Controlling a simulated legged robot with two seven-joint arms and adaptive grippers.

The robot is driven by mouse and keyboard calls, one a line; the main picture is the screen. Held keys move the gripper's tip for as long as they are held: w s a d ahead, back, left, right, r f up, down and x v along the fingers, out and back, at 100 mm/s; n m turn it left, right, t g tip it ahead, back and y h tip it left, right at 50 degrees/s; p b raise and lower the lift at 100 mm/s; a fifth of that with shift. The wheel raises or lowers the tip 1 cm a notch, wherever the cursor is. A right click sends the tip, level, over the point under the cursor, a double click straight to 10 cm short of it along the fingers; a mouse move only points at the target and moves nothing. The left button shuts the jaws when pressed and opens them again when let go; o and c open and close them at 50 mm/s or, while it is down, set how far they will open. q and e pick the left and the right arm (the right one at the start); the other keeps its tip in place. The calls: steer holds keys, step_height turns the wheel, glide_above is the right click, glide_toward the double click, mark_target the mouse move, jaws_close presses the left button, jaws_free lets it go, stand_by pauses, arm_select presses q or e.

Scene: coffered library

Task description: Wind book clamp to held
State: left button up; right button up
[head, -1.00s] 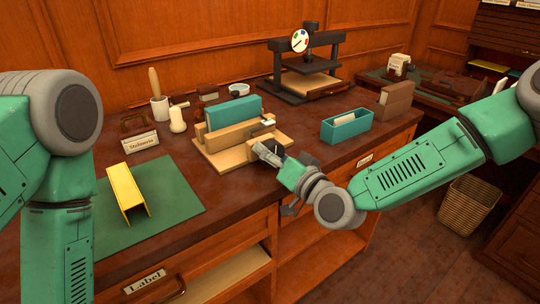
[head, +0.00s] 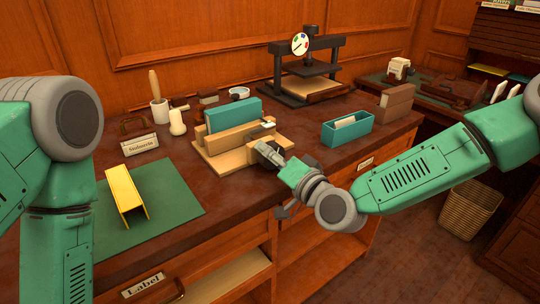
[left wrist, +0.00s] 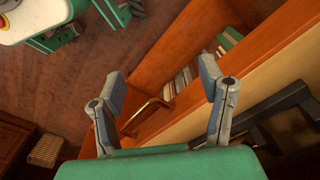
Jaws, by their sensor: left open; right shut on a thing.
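The wooden book clamp (head: 220,157) stands on the desk in the head view, with a teal book (head: 234,112) upright between its wooden jaws. My right gripper (head: 264,150) is at the clamp's right front side, shut on a part of the clamp that the fingers mostly hide, probably its winding handle. A small pale metal piece (head: 268,125) shows above the fingers. In the left wrist view my left gripper (left wrist: 163,88) is open and empty, with a drawer front and brass handle beyond it. In the head view the left fingers are out of view.
A yellow folded cover (head: 126,188) lies on a green mat (head: 165,205) at left. A teal box (head: 346,128) stands right of the clamp. A black press (head: 305,70) stands behind. A glue pot with brush (head: 159,108) and small tools lie behind the clamp.

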steer(key=o, duration=1.2)
steer(key=shift+s+f, duration=0.1)
steer(key=shift+f, duration=0.2)
steer(key=shift+c, duration=0.2)
steer(key=shift+d, duration=0.1)
